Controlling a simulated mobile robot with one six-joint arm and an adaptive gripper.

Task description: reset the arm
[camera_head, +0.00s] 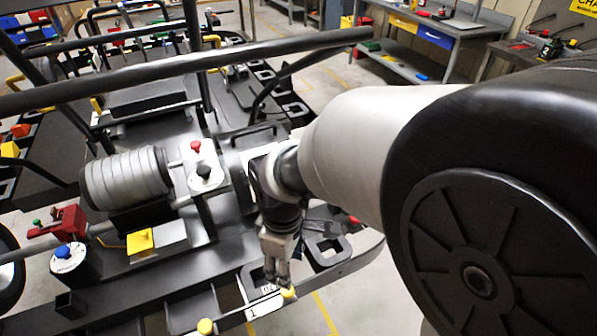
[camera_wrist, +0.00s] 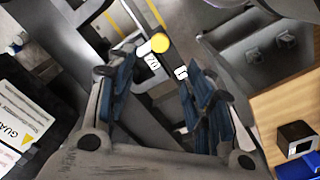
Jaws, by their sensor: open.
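My gripper (camera_head: 278,268) reaches down at the near right side of the dark kart stand (camera_head: 130,283), at the end of my bent arm. In the wrist view its two blue-padded fingers (camera_wrist: 160,105) stand apart with no object held between them. A yellow knob (camera_wrist: 160,43) shows beyond the fingertips in the wrist view. In the head view a yellow knob (camera_head: 288,292) sits right by the fingertips; whether they touch it I cannot tell. Small white number labels (camera_wrist: 152,62) lie next to the knob.
Another yellow knob (camera_head: 205,326) is at the bottom edge. A red knob (camera_head: 196,146), a ribbed grey cylinder (camera_head: 125,178) and a yellow block (camera_head: 140,241) sit on the stand. A long dark bar (camera_head: 190,67) crosses above. Open floor (camera_head: 300,312) lies at the lower right.

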